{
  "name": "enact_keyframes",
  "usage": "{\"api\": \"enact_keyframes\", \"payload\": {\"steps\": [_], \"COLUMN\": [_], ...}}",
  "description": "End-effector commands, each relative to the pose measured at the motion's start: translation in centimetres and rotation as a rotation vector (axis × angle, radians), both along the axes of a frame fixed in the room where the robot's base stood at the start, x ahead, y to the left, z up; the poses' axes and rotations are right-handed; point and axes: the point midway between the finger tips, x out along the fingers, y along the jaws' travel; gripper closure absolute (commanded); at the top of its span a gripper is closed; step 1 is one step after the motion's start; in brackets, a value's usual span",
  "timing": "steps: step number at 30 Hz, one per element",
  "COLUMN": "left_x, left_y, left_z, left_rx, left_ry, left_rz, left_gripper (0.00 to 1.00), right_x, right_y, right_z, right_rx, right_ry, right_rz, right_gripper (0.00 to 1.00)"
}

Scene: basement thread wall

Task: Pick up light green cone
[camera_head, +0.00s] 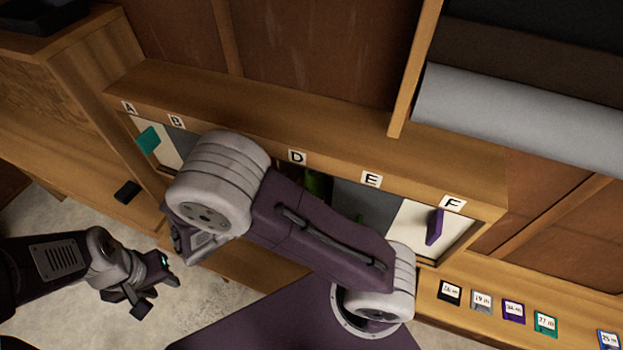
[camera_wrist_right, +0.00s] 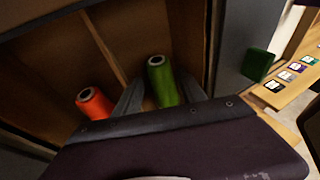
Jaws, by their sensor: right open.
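The light green cone (camera_wrist_right: 166,88) stands upright inside an open compartment in the right wrist view. In the head view a strip of green (camera_head: 315,183) shows under label D, mostly hidden by my right arm. My right gripper (camera_wrist_right: 162,92) is open, with one grey finger on each side of the green cone's lower part. I cannot tell whether the fingers touch it. The cone's base is hidden behind the gripper body. My left gripper (camera_head: 150,284) is open and empty, low on the left, away from the cabinet.
An orange cone (camera_wrist_right: 95,103) stands left of the green one, past a wooden strip on the back wall. A grey door with a dark green handle (camera_wrist_right: 257,66) is on the right. A purple handle (camera_head: 435,227) and a teal handle (camera_head: 148,139) jut from other doors. Labelled cards (camera_head: 513,311) lie on the ledge.

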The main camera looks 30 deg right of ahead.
Motion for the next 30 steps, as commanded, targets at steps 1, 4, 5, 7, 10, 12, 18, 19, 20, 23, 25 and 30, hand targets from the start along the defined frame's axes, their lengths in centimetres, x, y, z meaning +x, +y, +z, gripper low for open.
{"api": "enact_keyframes", "payload": {"steps": [1,4,5,7,10,12,18,19,20,23,25,30], "left_x": [0.0,0.0,0.0,0.0,0.0,0.0,0.0,0.0,0.0,0.0,0.0,0.0], "left_y": [0.0,0.0,0.0,0.0,0.0,0.0,0.0,0.0,0.0,0.0,0.0,0.0], "left_z": [0.7,0.8,0.8,1.3,2.3,2.8,3.1,3.1,3.1,3.0,3.0,3.0], "left_rx": [0.000,0.000,0.000,0.000,0.000,0.000,0.000,0.000,0.000,0.000,0.000,0.000], "left_ry": [0.000,-0.001,-0.001,-0.001,-0.001,-0.001,-0.001,-0.001,-0.001,-0.001,-0.001,-0.001], "left_rz": [0.000,0.000,0.000,0.000,0.000,0.000,0.000,0.000,0.000,0.000,0.000,0.000], "left_gripper": [0.64,0.64,0.64,0.64,0.64,0.64,0.64,0.64,0.64,0.64,0.64,0.64], "right_x": [0.1,0.4,0.5,0.6,1.1,1.5,2.1,2.1,2.1,2.1,2.1,2.1], "right_y": [-0.9,-1.6,-1.6,-2.3,-4.2,-5.3,-6.7,-6.7,-6.7,-6.7,-6.7,-6.7], "right_z": [0.2,-0.3,-0.4,-0.4,-0.8,-1.2,-2.1,-2.1,-2.1,-2.1,-2.1,-2.1], "right_rx": [-0.003,-0.001,0.000,-0.001,-0.001,-0.001,0.003,0.003,0.003,0.003,0.003,0.003], "right_ry": [0.004,0.001,0.000,0.003,0.004,0.005,0.001,0.001,0.001,0.001,0.001,0.001], "right_rz": [-0.005,-0.004,-0.003,-0.003,-0.008,-0.006,-0.003,-0.003,-0.002,-0.002,-0.002,-0.002], "right_gripper": [0.52,0.52,0.52,0.52,0.52,0.52,0.52,0.52,0.52,0.52,0.71,1.00]}}
